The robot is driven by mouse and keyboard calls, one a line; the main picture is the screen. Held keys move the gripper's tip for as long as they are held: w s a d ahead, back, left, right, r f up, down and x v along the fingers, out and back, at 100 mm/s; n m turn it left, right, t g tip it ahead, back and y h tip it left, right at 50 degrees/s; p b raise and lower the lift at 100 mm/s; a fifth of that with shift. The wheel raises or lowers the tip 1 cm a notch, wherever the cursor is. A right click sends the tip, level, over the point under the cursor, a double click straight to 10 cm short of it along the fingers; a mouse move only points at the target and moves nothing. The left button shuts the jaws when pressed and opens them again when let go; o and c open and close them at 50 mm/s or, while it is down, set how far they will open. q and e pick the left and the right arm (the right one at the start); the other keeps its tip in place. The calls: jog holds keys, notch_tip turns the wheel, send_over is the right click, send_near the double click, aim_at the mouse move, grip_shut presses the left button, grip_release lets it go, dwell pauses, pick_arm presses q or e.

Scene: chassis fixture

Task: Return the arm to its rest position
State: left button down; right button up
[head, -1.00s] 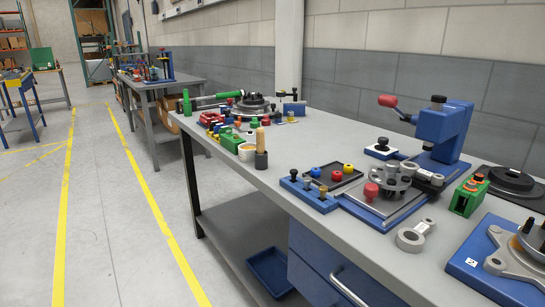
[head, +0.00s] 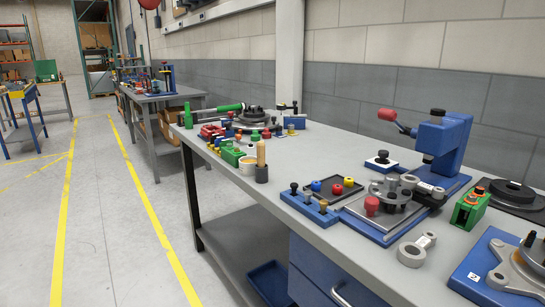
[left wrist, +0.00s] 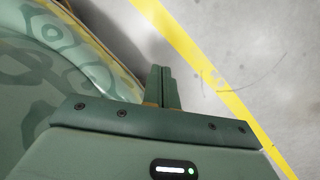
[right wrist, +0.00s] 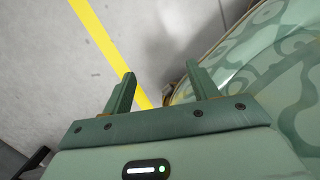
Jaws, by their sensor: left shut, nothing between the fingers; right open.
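My left gripper (left wrist: 162,88) shows in the left wrist view with its two green fingers pressed together and nothing between them. It hangs above the bare floor beside my own patterned base. My right gripper (right wrist: 160,88) shows in the right wrist view with its fingers well apart and empty. It also hangs above the floor, close to my base. Neither gripper shows in the head view, and neither touches any object.
A long grey workbench (head: 340,236) runs along the wall. A blue bin (head: 270,283) sits below. The floor (head: 95,230) to the left is clear.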

pick_arm(q)
jog(key=w+d+r+t+p, duration=0.1)
jog(key=w+r+p, duration=0.1)
jog(key=r+p, duration=0.5)
jog(key=w+d+r+t+p, duration=0.1)
jog(key=w+r+p, duration=0.2)
jog(key=r+p, duration=0.4)
jog(key=shift+n+h+p, duration=0.3)
jog(key=shift+n+p, duration=0.1)
jog(key=shift+p, duration=0.55)
pick_arm(e)
jog(key=w+a+r+t, duration=0.1)
jog(key=w+r, duration=0.3)
jog(key=r, duration=1)
jog(key=shift+w+a+r+m+t+y, duration=0.2)
jog(key=shift+a+m+t+y, duration=0.15)
jog(key=shift+a, duration=0.25)
pick_arm(q)
jog(key=shift+w+r, duration=0.1)
